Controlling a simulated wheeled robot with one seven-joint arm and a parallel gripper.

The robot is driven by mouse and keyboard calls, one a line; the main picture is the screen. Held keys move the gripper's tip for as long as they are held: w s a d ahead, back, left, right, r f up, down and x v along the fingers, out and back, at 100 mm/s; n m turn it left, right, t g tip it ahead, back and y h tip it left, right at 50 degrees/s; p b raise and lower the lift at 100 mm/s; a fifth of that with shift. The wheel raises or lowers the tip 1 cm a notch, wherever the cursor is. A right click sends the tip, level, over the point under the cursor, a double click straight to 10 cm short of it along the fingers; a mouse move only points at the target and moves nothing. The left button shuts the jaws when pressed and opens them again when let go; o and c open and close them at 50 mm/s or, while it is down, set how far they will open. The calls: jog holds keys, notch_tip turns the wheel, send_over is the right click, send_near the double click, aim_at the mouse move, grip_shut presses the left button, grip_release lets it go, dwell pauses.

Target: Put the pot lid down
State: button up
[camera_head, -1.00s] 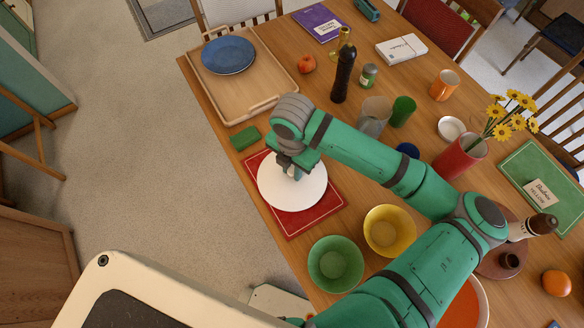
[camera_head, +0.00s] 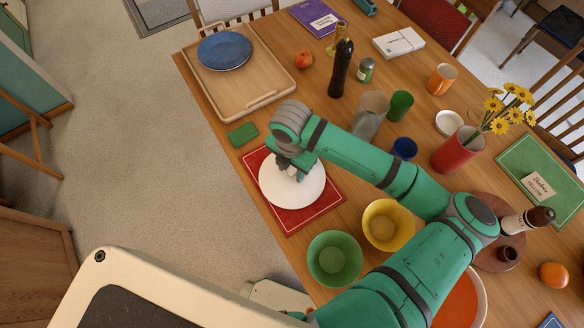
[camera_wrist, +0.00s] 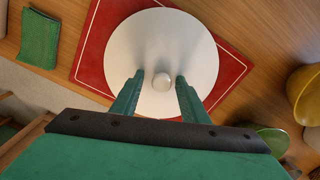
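The pot lid is a white disc (camera_head: 305,191) over a red square mat (camera_head: 289,219) with a pale border line. In the wrist view the lid (camera_wrist: 150,45) has a small round knob (camera_wrist: 162,82) near its front. My gripper (camera_head: 291,173) is above the lid. In the wrist view my gripper (camera_wrist: 161,92) has its two green fingers apart, one on each side of the knob, with a visible gap to it. The lid seems to lie flat on the mat (camera_wrist: 95,45). Its underside is hidden.
A green cloth or sponge (camera_head: 242,134) lies beside the mat. A green bowl (camera_head: 334,258) and a yellow bowl (camera_head: 388,225) stand close to the right. A wooden tray (camera_head: 262,88) with a blue plate (camera_head: 224,50) is behind. Glasses and a red vase (camera_head: 459,150) stand farther right.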

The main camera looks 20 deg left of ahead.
aim_at(291, 170)
notch_tip(291, 170, up, 12)
dwell(0.6)
jog(key=shift+w+r, duration=0.1)
dwell(0.4)
